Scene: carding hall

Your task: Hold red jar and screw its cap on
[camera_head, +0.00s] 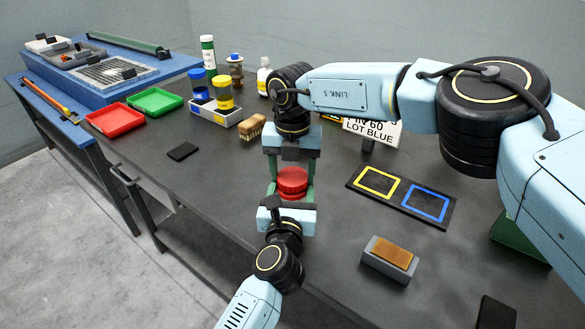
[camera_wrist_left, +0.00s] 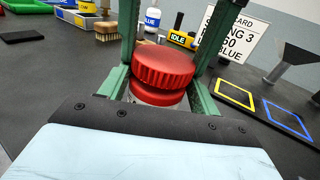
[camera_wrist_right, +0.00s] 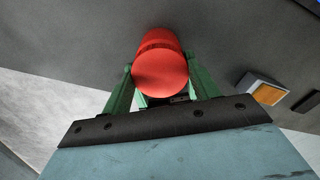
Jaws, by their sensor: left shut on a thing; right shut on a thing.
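The red ribbed cap (camera_head: 292,178) sits over the red jar above the bench, between my two grippers. In the left wrist view the cap (camera_wrist_left: 163,66) is on top of the jar (camera_wrist_left: 158,96), whose smooth red upper part and a pale strip show below it. My left gripper (camera_head: 291,198) comes from the near side and is shut around the jar. My right gripper (camera_head: 293,168) comes from above and is shut on the cap. The right wrist view looks onto the round red cap top (camera_wrist_right: 160,72) between green fingers. How deep the cap sits is unclear.
A dark board with yellow and blue outlines (camera_head: 437,219) lies to the right. A grey block with an orange top (camera_head: 391,259) is near the front. A brush (camera_head: 252,128), a rack with blue and yellow jars (camera_head: 216,116), and red (camera_head: 115,121) and green trays (camera_head: 155,103) stand farther left.

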